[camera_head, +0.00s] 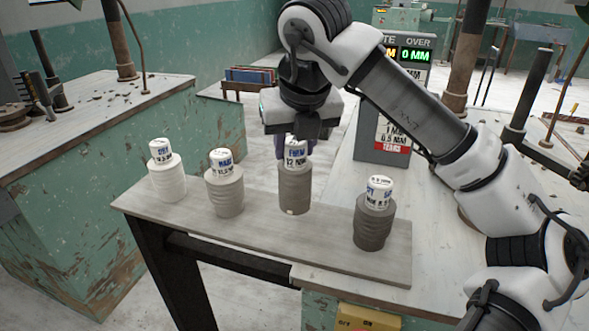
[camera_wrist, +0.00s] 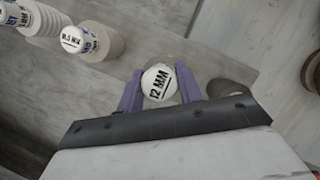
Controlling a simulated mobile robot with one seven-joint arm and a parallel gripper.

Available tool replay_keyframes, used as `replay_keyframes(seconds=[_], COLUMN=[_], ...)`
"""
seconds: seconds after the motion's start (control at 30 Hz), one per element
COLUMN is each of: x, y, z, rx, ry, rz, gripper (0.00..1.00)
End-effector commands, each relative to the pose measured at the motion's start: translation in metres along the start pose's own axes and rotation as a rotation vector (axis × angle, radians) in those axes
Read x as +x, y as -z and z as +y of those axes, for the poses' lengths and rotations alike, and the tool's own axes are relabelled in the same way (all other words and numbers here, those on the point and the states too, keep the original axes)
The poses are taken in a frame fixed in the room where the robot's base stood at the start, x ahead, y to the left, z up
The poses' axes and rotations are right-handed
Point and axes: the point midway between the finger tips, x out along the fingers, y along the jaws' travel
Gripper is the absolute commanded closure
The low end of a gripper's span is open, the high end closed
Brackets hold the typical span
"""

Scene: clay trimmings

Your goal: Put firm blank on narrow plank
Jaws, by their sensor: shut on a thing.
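The firm blank (camera_head: 294,190) is a grey-brown clay cylinder with a white cap whose label appears to read "FIRM 12 MM". It is upright over the middle of a grey plank (camera_head: 262,232); I cannot tell if its base touches the plank. My gripper (camera_head: 293,140) points down from above and is shut on its white cap. In the wrist view, the cap of the firm blank (camera_wrist: 159,83) marked "12 MM" sits between the two purple fingers of my gripper (camera_wrist: 161,90). Most of its body is hidden below the cap there.
Two paler capped blanks, at far left (camera_head: 168,180) and left (camera_head: 225,195), and a darker one at right (camera_head: 373,226) stand on the same plank. A grey display box (camera_head: 385,130) with green digits stands behind. A yellow box (camera_head: 365,318) is at the front.

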Motion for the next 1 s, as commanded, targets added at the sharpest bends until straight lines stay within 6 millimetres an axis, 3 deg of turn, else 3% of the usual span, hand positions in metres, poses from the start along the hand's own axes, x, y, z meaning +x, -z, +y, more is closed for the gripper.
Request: replay_keyframes(seconds=[0.17, 0.43, 0.83, 0.87, 1.0], x=[0.009, 0.041, 0.047, 0.046, 0.046], y=[0.004, 0.017, 0.019, 0.019, 0.019], z=[0.0, 0.0, 0.0, 0.0, 0.0], rx=[0.001, 0.0, 0.0, 0.0, 0.0], ry=[0.0, -0.001, 0.001, 0.001, 0.001], rz=[-0.002, -0.001, -0.002, 0.0, 0.0], gripper=[1.0, 1.0, 1.0, 0.62, 0.44])
